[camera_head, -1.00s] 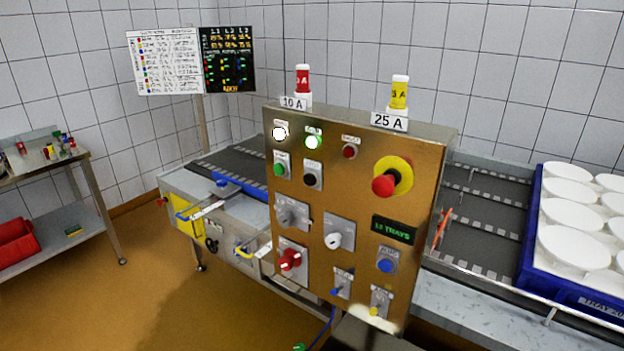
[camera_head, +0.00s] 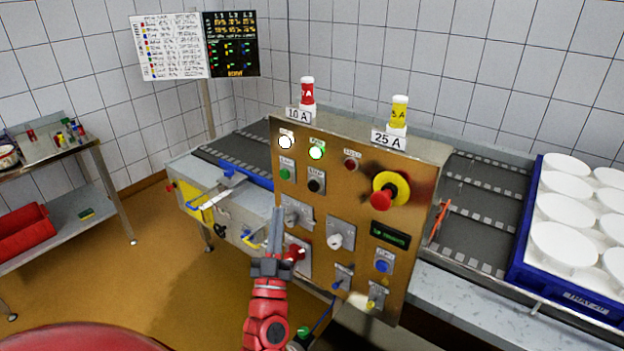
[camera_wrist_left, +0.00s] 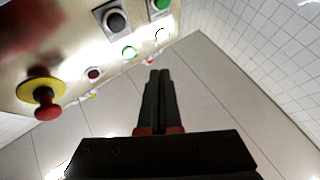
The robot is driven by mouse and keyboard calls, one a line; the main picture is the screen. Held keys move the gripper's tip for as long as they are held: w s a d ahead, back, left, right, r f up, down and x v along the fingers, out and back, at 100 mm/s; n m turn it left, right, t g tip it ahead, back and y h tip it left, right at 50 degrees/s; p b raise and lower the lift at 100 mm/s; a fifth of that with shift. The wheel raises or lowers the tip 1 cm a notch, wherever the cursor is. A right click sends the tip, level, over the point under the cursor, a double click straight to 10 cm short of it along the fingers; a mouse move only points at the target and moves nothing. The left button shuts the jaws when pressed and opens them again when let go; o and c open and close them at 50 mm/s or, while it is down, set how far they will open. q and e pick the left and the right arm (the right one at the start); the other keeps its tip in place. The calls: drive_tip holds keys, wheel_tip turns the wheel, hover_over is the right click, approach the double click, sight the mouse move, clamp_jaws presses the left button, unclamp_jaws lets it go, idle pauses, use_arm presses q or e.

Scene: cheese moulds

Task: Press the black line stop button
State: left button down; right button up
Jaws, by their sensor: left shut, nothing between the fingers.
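The black button (camera_head: 315,186) sits on the brass-coloured control panel (camera_head: 352,215), under the lit green lamp and right of the green button. It also shows at the top of the left wrist view (camera_wrist_left: 115,21), on a light square plate. My left gripper (camera_head: 277,212) is shut and empty. It points upward in front of the panel's left part, below and left of the black button, and appears apart from it. In the left wrist view the closed fingers (camera_wrist_left: 159,74) point past the panel toward the ceiling. My right gripper is not in view.
A red mushroom button on a yellow collar (camera_head: 390,190) stands out at the panel's upper right. A grey knob (camera_head: 296,213) and a red rotary switch (camera_head: 297,252) are close to my left gripper. A conveyor runs behind, with a blue tray (camera_head: 521,250) of white moulds at right.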

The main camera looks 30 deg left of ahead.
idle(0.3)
use_arm(q)
drive_tip(key=b, duration=0.1)
approach(309, 182)
drive_tip(key=shift+s+a+r+x, duration=0.1)
drive_tip(key=shift+s+x, duration=0.05)
drive_tip(key=shift+x, duration=0.65)
drive_tip(key=shift+s+a+r+x, duration=0.1)
drive_tip(key=shift+x, duration=0.75)
drive_tip(key=shift+s+a+r+x, duration=0.1)
drive_tip(key=shift+s+x, duration=0.05)
drive_tip(key=shift+x, duration=0.65)
drive_tip(key=shift+w+r, duration=0.1)
drive_tip(key=shift+w, duration=0.05)
drive_tip(key=shift+w, duration=0.3)
drive_tip(key=shift+w, duration=0.45)
idle(0.6)
drive_tip(key=shift+s, duration=0.95)
